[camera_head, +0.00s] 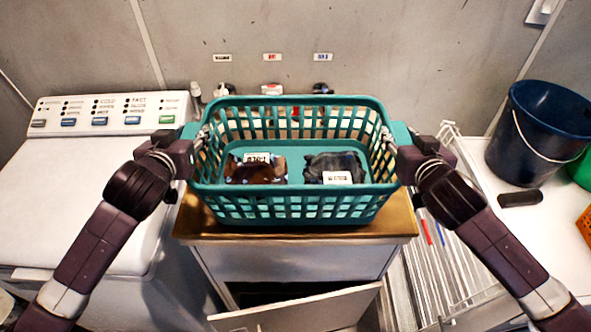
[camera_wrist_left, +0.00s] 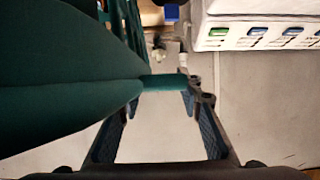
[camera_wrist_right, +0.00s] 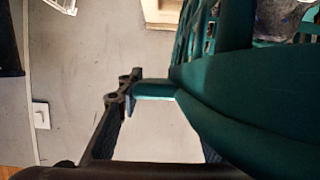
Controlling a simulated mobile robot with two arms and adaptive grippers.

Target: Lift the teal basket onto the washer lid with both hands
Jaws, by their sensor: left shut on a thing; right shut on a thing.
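The teal basket (camera_head: 292,208) is upright over the wooden-topped cabinet in the head view; I cannot tell whether its base touches the top. It holds a brown bundle (camera_head: 255,172) and a dark bundle (camera_head: 336,166), each with a label. My left gripper (camera_head: 197,136) is shut on the basket's left handle, which also shows in the left wrist view (camera_wrist_left: 163,83). My right gripper (camera_head: 393,137) is shut on the right handle, also in the right wrist view (camera_wrist_right: 153,89); one finger there is partly hidden. The washer lid (camera_head: 75,205) is white, flat and clear, to the left.
The wooden cabinet top (camera_head: 295,231) is under the basket, with an open door or drawer front (camera_head: 300,312) below. The washer's control panel (camera_head: 105,112) rises behind its lid. A white wire rack (camera_head: 445,250) and a dark blue bucket (camera_head: 535,130) are on the right.

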